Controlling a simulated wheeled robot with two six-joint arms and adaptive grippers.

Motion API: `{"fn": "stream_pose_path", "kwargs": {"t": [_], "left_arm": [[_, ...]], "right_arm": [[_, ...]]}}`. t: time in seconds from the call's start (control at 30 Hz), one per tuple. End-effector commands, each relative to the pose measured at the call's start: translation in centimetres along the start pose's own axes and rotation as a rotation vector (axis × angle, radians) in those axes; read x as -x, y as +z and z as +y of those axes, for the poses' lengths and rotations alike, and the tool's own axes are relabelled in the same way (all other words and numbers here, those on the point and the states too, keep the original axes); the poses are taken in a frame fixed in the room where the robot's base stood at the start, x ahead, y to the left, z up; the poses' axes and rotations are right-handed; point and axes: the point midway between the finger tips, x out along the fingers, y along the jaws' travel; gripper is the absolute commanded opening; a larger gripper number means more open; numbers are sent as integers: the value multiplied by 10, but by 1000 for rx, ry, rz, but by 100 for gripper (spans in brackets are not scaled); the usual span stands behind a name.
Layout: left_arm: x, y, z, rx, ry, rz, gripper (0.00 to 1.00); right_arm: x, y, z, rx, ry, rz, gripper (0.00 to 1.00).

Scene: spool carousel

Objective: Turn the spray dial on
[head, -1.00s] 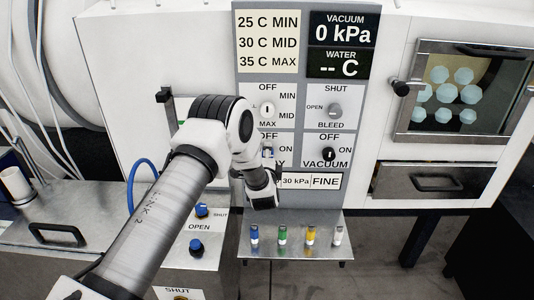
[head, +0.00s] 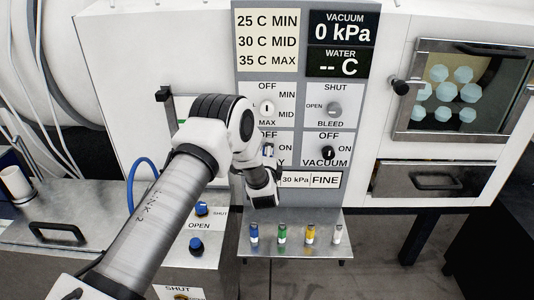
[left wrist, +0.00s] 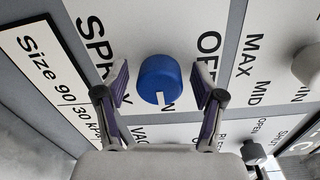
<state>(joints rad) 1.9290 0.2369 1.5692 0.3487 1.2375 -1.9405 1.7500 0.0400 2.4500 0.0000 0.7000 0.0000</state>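The spray dial (left wrist: 160,78) is a round blue knob on the white panel, seen in the left wrist view between the words SPRAY and OFF. A white mark shows on its lower edge in that view, on the side of the partly covered ON label. My left gripper (left wrist: 160,82) is open, with one finger on each side of the dial and a visible gap to it on both sides. In the head view my left gripper (head: 268,153) is in front of the spray section and hides most of the dial. My right gripper is not in view.
The vacuum dial (head: 328,153) sits to the right, its mark up at OFF. The temperature dial (head: 267,108) and bleed dial (head: 334,110) are above. A metal shelf (head: 300,253) with several coloured small items (head: 282,234) juts out below. The displays read 0 kPa and -- C.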

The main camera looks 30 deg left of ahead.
Motion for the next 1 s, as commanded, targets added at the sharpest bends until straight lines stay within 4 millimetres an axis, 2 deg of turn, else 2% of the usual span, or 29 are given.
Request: {"fn": "stream_pose_path", "kwargs": {"t": [0.17,0.27,0.37,0.6,0.7,0.83,1.0], "left_arm": [[1,0,0,0,0,0,68],[8,0,1,0,3,1,68],[25,0,0,-1,3,1,68],[87,-1,1,-3,3,3,68],[106,-2,1,-3,3,3,68],[118,-1,0,-1,1,1,68],[120,-1,0,0,0,0,68]], "right_arm": [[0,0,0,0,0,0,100],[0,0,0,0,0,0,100],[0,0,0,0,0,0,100],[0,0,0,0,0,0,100],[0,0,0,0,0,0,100],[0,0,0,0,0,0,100],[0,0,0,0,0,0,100]]}}
